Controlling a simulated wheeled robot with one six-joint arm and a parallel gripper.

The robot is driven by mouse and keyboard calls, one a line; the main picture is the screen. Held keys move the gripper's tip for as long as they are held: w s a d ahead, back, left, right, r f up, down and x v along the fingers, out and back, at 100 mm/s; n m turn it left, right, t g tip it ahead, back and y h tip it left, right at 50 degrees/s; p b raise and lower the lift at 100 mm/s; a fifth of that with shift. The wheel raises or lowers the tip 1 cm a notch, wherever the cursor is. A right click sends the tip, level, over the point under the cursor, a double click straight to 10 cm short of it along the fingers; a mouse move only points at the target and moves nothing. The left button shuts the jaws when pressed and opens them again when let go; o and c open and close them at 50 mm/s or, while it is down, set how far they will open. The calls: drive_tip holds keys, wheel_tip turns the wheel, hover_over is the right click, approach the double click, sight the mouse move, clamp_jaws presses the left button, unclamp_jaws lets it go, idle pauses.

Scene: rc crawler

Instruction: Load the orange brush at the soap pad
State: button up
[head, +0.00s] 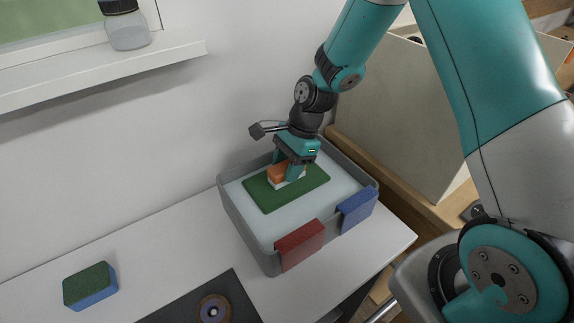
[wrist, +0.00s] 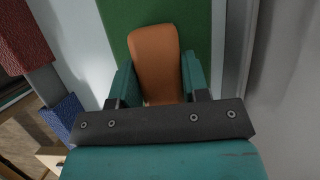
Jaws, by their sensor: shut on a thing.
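The orange brush (head: 284,172) has an orange top and a pale underside. My gripper (head: 284,168) is shut on it, one finger on each side. In the wrist view, the brush (wrist: 155,62) stands out between my teal fingers (wrist: 157,80). The green soap pad (head: 300,192) lies flat in the grey tub (head: 240,232). The brush is over the pad, at its upper middle in the head view. The pad (wrist: 196,18) also shows behind the brush in the wrist view. I cannot tell whether the brush's underside touches the pad.
A red cloth (head: 300,245) and a blue cloth (head: 357,209) hang over the tub's front wall. A green and blue sponge (head: 90,286) lies on the white counter at left. A round object (head: 213,309) sits on a dark mat. A jar (head: 126,28) stands on the sill.

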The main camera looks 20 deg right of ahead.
sight(287, 165)
wheel_tip(287, 165, up, 7)
drive_tip(key=p, duration=0.7)
idle(0.7)
